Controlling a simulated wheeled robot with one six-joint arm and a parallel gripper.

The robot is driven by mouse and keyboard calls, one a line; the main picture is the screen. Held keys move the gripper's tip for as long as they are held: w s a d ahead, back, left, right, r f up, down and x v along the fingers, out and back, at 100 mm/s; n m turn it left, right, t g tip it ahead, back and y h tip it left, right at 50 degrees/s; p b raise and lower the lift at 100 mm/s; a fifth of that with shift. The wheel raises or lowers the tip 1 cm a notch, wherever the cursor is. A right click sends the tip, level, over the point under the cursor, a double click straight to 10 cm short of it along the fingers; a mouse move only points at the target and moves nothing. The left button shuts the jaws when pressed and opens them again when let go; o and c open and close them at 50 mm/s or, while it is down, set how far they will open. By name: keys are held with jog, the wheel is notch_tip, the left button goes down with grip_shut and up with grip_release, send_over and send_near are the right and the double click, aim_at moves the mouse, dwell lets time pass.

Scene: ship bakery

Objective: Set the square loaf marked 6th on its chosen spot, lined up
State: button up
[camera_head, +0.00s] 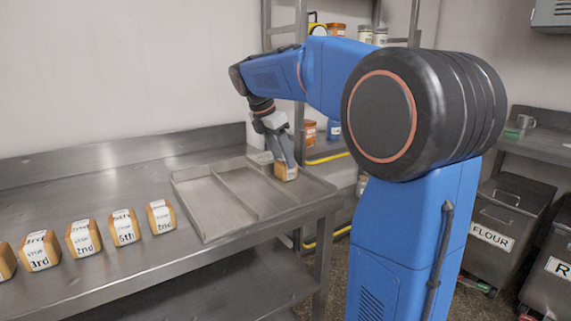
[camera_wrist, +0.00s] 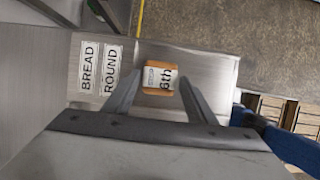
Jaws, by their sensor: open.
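The square loaf marked 6th (camera_wrist: 158,78) shows in the wrist view with its label up, and it also shows in the head view (camera_head: 287,174). My gripper (camera_wrist: 156,88) is open, with one finger on each side of the loaf and a visible gap on both sides in the wrist view. In the head view my gripper (camera_head: 284,158) points down over the loaf. Whether the fingertips touch the tray cannot be told.
Labels reading BREAD (camera_wrist: 87,68) and ROUND (camera_wrist: 110,70) lie left of the loaf in the wrist view. Several other labelled loaves (camera_head: 124,228) stand in a row on the steel counter (camera_head: 125,185). The tray's left part is empty.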

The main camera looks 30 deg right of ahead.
jog(key=v, duration=0.8)
jog(key=shift+a+r, duration=0.15)
jog(key=shift+r, duration=0.1)
